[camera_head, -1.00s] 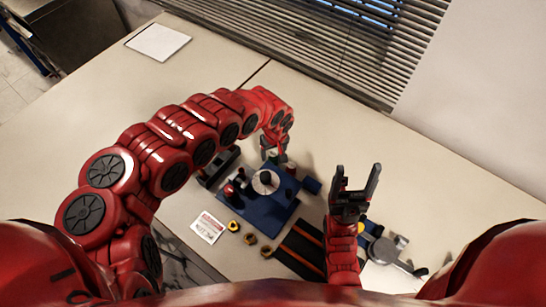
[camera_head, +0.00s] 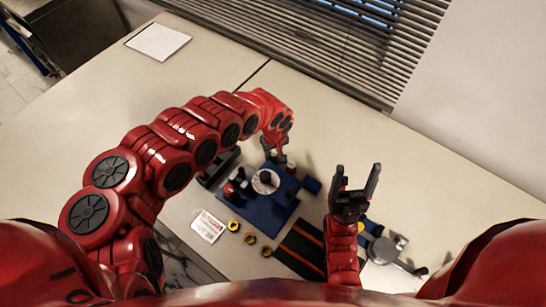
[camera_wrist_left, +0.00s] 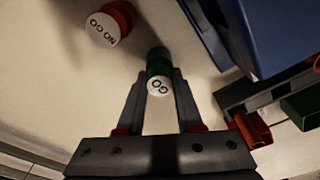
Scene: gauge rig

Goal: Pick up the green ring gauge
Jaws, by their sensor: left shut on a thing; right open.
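The green ring gauge (camera_wrist_left: 159,62) shows in the left wrist view as a short green cylinder with a white end marked GO. My left gripper (camera_wrist_left: 160,76) is shut on it, one finger on each side. In the head view my left gripper (camera_head: 275,157) is behind the blue base, and the green gauge cannot be made out there. A red gauge (camera_wrist_left: 108,22) with a white face marked NO GO stands apart from the left gripper. My right gripper (camera_head: 358,180) is open and empty, pointing away from me.
A blue base (camera_head: 268,210) with a round pale disc (camera_head: 265,181) stands mid-table. Brass nuts (camera_head: 250,238), a white card (camera_head: 207,227) and a black mat with orange stripes (camera_head: 300,250) lie nearer. The far left table is mostly clear around a white sheet (camera_head: 158,42).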

